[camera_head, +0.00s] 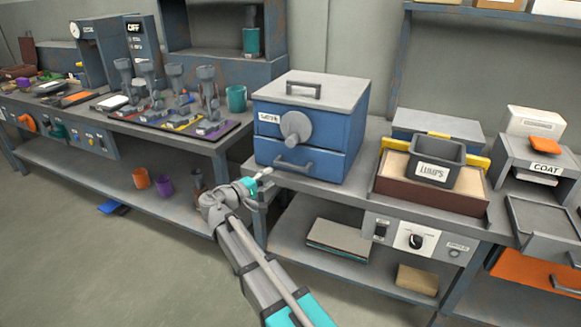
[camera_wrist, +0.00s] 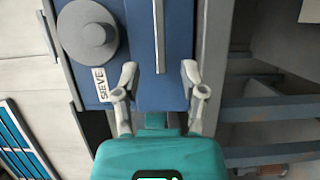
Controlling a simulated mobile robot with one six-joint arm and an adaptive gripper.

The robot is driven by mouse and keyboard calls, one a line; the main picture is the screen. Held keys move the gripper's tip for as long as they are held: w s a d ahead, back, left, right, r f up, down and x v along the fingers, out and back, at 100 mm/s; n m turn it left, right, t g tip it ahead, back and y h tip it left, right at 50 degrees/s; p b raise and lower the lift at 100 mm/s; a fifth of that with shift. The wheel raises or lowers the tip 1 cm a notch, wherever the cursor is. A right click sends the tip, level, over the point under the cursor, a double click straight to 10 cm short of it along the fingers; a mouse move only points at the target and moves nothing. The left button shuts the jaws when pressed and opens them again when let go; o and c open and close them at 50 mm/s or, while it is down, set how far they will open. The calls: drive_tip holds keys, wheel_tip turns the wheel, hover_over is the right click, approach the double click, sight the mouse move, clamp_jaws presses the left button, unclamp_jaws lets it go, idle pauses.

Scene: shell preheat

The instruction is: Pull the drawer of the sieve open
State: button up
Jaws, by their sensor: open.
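The sieve (camera_head: 352,125) is a blue box with a grey lid, standing on the bench. Its round grey knob (camera_head: 296,127) is on the upper front; it also shows in the wrist view (camera_wrist: 88,33). The drawer (camera_head: 325,166) is below the knob and looks shut. Its grey bar handle (camera_head: 294,164) runs across the drawer front. My gripper (camera_head: 264,176) is at the front left of the drawer, close to it. In the wrist view the gripper (camera_wrist: 160,90) is open, and the handle (camera_wrist: 158,35) lies in line between its fingers. I cannot tell whether anything touches.
To the right stand a bin labelled LUMPS (camera_head: 435,164) on a brown box and a COAT unit (camera_head: 548,160). To the left, a teal cup (camera_head: 236,98) and a rack of several tools stand on another bench. The floor in front is clear.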

sight(289, 167)
drive_tip(key=x, duration=0.9)
drive_tip(key=shift+w+d, duration=0.2)
drive_tip(key=shift+d, duration=0.05)
clamp_jaws()
